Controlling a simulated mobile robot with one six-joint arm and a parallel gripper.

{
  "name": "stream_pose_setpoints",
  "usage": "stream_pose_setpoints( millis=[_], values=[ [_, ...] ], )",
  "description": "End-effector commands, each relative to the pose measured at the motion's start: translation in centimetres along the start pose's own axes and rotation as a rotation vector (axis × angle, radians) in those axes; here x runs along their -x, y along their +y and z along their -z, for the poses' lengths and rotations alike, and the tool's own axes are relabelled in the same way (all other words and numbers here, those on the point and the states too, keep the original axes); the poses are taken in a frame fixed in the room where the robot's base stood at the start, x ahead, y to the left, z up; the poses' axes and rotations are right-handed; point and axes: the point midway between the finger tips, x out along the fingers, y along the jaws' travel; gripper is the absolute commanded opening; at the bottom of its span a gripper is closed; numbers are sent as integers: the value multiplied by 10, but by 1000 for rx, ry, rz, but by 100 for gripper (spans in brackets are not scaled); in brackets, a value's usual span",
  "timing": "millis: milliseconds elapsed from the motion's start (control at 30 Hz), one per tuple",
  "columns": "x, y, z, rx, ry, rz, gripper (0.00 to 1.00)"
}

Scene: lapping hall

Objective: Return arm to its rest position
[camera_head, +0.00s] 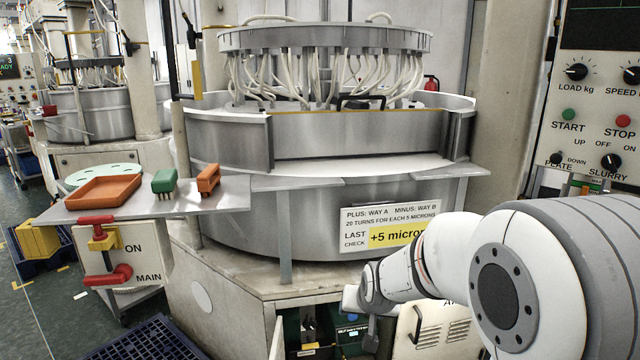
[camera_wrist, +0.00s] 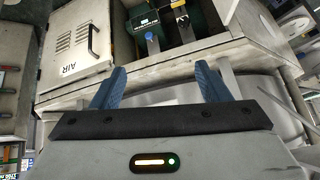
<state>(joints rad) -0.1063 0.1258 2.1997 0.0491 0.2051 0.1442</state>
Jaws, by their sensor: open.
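My arm reaches in from the right in the head view, in front of the lapping machine (camera_head: 330,140). Its wrist end is near the machine's lower front, below the white label sign (camera_head: 385,230). My gripper (camera_wrist: 160,85) shows in the wrist view with two blue fingers spread wide apart and nothing between them. In the head view the fingers cannot be made out clearly. Beyond the fingers, the wrist view shows an open cabinet (camera_wrist: 185,30) with green containers inside.
An orange tray (camera_head: 103,191), a green brush (camera_head: 164,183) and an orange brush (camera_head: 208,179) lie on the side shelf (camera_head: 228,193). Red valve handles (camera_head: 108,275) are below it. A control panel (camera_head: 595,110) stands at right. A dark blue pallet (camera_head: 148,340) lies on the floor.

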Motion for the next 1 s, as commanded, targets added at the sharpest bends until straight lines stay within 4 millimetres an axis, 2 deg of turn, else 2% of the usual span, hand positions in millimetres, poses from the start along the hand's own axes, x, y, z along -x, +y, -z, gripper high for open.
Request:
stream_pose_setpoints(
  millis=[33, 200, 300, 433, 500, 633, 1000],
  values=[
    [42, 5, 2, 7, -25, -10, 69],
    [137, 23, -30, 43, -149, -44, 69],
    [187, 32, -54, 61, -222, -61, 69],
    [237, 42, -84, 79, -302, -79, 69],
    [254, 45, -97, 86, -335, -85, 69],
    [272, 48, -113, 92, -372, -91, 69],
    [274, 49, -118, 94, -383, -92, 69]
  ],
)
